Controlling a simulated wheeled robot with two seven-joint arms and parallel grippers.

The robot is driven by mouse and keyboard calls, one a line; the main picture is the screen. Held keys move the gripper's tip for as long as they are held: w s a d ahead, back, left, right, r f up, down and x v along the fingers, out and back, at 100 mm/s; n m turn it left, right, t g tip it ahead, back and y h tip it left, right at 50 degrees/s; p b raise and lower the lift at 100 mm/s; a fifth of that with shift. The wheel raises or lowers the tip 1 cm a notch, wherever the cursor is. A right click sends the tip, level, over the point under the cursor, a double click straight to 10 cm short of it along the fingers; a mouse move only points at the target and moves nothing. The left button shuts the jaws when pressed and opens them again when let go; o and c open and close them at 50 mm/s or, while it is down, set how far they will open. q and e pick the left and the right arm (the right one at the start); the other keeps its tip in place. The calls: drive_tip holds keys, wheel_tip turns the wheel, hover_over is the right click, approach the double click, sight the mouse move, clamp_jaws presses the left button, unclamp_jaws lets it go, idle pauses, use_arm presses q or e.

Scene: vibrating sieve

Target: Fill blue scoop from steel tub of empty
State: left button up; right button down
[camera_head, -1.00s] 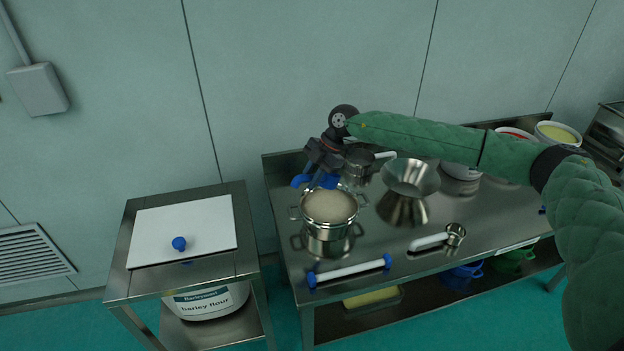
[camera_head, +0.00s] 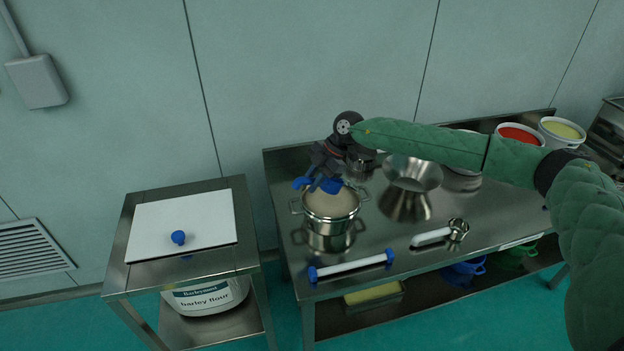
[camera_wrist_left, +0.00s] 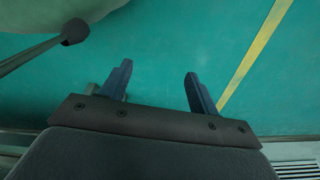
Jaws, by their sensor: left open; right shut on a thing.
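The steel tub (camera_head: 330,227) stands upright at the left end of the steel table, with two side handles and a pale powder inside. My right gripper (camera_head: 322,180) is over the tub's back rim, pointing down, shut on the blue scoop (camera_head: 329,186). Only small blue parts show at the jaws, so the scoop's bowl and how much is in it cannot be made out. My left gripper (camera_wrist_left: 158,85) is open and empty in the left wrist view, above the green floor; it is not in the head view.
A funnel-shaped steel vessel (camera_head: 413,174) stands right of the tub. A steel scoop (camera_head: 457,229) and a white bar with blue ends (camera_head: 350,266) lie toward the front. A side table (camera_head: 118,283) with a white lid (camera_head: 205,220) stands left.

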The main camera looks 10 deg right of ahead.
sight(325, 191)
drive_tip(key=shift+f, duration=0.55)
drive_tip(key=f+b, duration=0.1)
drive_tip(key=f, duration=0.1)
drive_tip(key=d+f+b, duration=0.1)
drive_tip(key=f+b, duration=0.2)
drive_tip(key=f, duration=0.1)
drive_tip(key=shift+w+d+f, duration=0.15)
drive_tip(key=shift+w+f, duration=0.05)
drive_tip(key=shift+w, duration=0.1)
drive_tip(key=shift+d+f+b, duration=0.1)
drive_tip(key=shift+f+b, duration=0.35)
drive_tip(key=shift+b, duration=0.1)
drive_tip(key=shift+w+d+f, duration=0.1)
drive_tip(key=shift+w, duration=0.05)
drive_tip(key=shift+w+d+f, duration=0.1)
drive_tip(key=shift+w+d, duration=0.3)
drive_tip(key=shift+d, duration=0.35)
use_arm(q)
drive_tip(key=w+d+r, duration=0.1)
drive_tip(key=w+r, duration=0.1)
drive_tip(key=r, duration=0.4)
drive_tip(key=w+d+r+g, duration=0.1)
drive_tip(key=d+r, duration=0.1)
drive_tip(key=r, duration=0.4)
drive_tip(key=shift+w+d+r, duration=0.2)
drive_tip(key=shift+w+d, duration=0.1)
drive_tip(key=shift+w, duration=0.05)
